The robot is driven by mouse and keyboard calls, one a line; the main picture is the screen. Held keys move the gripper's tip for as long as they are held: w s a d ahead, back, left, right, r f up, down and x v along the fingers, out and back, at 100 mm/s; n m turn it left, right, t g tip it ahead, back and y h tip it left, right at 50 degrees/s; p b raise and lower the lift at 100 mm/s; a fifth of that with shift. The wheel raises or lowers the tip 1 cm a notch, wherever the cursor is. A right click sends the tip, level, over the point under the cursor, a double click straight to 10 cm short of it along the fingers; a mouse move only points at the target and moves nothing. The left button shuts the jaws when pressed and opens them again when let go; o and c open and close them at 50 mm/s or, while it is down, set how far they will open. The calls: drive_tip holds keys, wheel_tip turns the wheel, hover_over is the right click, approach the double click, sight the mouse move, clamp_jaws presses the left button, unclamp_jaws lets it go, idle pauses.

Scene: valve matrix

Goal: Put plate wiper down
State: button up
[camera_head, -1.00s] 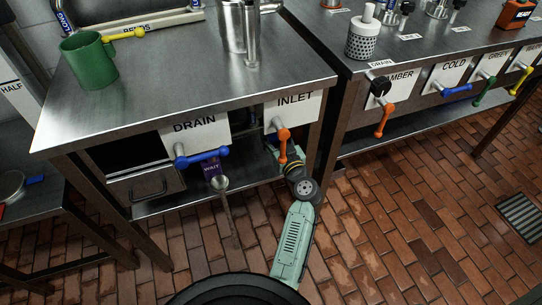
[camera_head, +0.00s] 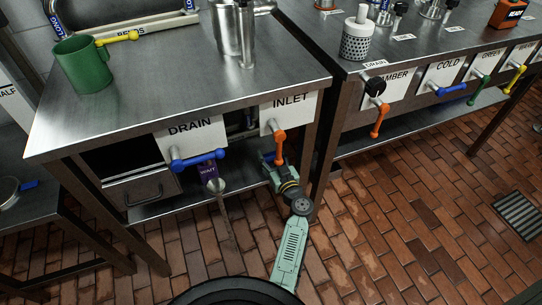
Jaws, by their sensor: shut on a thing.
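My arm (camera_head: 289,245) reaches from the bottom of the picture toward the space under the left steel table. Its far end goes in below the INLET panel (camera_head: 288,113), behind the orange lever (camera_head: 277,138). My gripper is hidden there, and its fingers do not show. I cannot make out a plate wiper. Whatever my gripper holds is hidden too.
The lower shelf (camera_head: 165,208) runs under the left table, with a drawer (camera_head: 142,191) at its left. A blue lever (camera_head: 198,160) sticks out from the DRAIN panel (camera_head: 192,136). A green mug (camera_head: 82,63) is on the tabletop.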

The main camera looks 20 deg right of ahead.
drive_tip(key=shift+f, duration=0.15)
drive_tip(key=o, duration=1.4)
